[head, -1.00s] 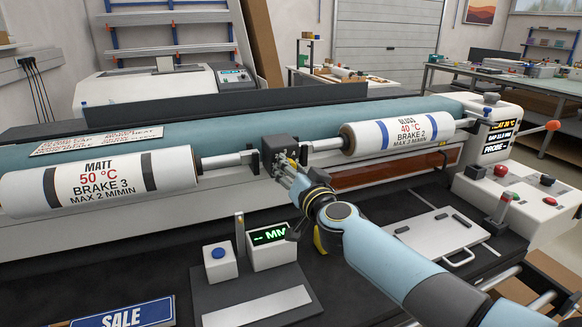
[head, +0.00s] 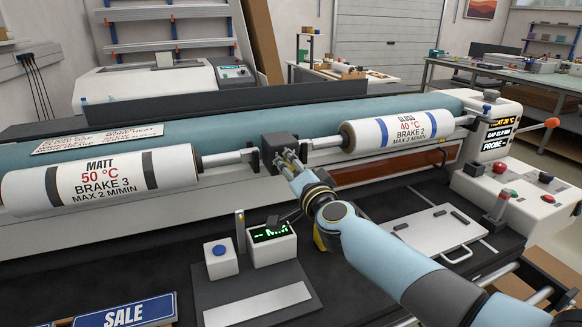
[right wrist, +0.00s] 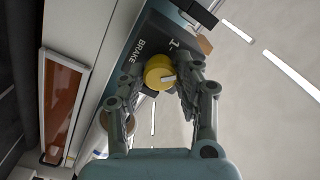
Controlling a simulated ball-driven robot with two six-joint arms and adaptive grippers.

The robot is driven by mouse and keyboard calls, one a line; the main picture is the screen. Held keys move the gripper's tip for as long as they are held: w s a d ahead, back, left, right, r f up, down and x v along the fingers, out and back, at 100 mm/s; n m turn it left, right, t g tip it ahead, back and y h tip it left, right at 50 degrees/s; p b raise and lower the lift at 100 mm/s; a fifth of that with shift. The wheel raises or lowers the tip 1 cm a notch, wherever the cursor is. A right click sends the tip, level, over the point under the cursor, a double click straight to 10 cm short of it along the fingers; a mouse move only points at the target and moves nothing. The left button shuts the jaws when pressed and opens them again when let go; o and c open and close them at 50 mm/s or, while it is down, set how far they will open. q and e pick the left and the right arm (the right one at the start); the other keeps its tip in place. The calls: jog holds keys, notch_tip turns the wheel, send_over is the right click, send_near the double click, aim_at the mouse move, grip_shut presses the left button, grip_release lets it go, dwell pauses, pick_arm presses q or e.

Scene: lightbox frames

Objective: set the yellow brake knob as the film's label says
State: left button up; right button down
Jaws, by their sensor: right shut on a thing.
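The yellow brake knob (right wrist: 159,72) shows in the right wrist view, on a dark block with the word BRAKE and a numeral beside it. A white pointer mark is on its face. My right gripper (right wrist: 165,80) is shut on the knob, one finger on each side; in the head view the gripper (head: 287,160) meets the dark brake block (head: 279,147). The MATT film roll (head: 100,181) at left reads 50 °C, BRAKE 3, MAX 2 M/MIN. The GLOSS film roll (head: 398,131) at right reads 40 °C, BRAKE 2. My left gripper is not in view.
A teal roller (head: 190,127) runs behind the films. A control box (head: 510,185) with buttons stands at right. A small display (head: 270,243) and a blue button box (head: 220,258) stand in front. A white plate (head: 440,232) lies at right front.

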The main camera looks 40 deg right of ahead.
dwell(0.3)
jog(key=c, duration=0.9)
grip_release()
jog(key=shift+c, duration=0.2)
jog(key=shift+s, duration=0.1)
jog(key=v, duration=1.2)
